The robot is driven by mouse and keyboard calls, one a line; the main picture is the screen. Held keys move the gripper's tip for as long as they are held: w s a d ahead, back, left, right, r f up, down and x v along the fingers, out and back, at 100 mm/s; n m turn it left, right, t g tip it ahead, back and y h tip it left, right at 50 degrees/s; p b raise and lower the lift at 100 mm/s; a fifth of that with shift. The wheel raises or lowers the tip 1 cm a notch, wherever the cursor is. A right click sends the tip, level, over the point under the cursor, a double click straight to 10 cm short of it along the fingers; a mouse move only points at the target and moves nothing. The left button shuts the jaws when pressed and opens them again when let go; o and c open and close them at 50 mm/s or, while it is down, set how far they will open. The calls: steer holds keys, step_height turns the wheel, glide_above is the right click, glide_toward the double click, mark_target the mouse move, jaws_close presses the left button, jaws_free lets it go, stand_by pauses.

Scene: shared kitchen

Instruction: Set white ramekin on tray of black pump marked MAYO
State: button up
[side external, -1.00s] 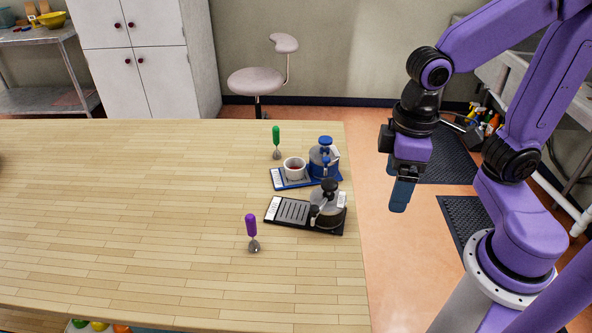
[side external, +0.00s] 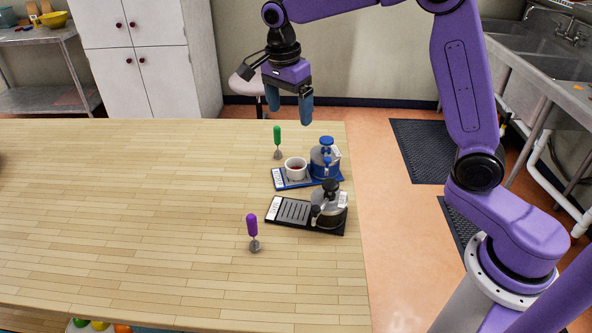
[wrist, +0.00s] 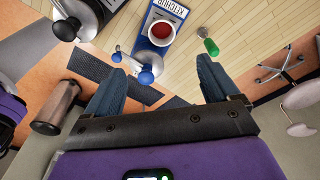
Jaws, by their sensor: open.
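The white ramekin (side external: 295,165), with red contents, sits upright on the blue tray (side external: 280,184) of the blue pump (side external: 324,160). In the wrist view the ramekin (wrist: 174,33) lies below a label reading KETCHUP. The black pump (side external: 328,205) stands at the right end of its black tray (side external: 274,217), nearer the camera. That tray's slotted left part is empty; its label is too small to read. My gripper (side external: 289,113) is open and empty, above and behind the ramekin near the table's far edge.
A green-handled utensil (side external: 277,142) stands left of the ramekin. A purple-handled utensil (side external: 252,232) stands left of and in front of the black tray. A stool (side external: 246,84) is beyond the table.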

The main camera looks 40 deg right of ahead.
steer(key=w+m, duration=0.1)
glide_above(296, 164)
steer(key=s+a, duration=0.1)
steer(key=a, duration=0.1)
step_height(296, 164, down, 12)
steer(key=shift+s+d+f, duration=0.1)
steer(key=shift+f, duration=0.05)
steer(key=shift+s+d+f, duration=0.1)
steer(key=shift+s+f, duration=0.05)
steer(key=shift+f, duration=1.15)
steer(key=shift+s+d+f, duration=0.1)
steer(key=shift+f, duration=1.2)
steer(key=shift+a, duration=0.1)
steer(key=shift+c, duration=0.3)
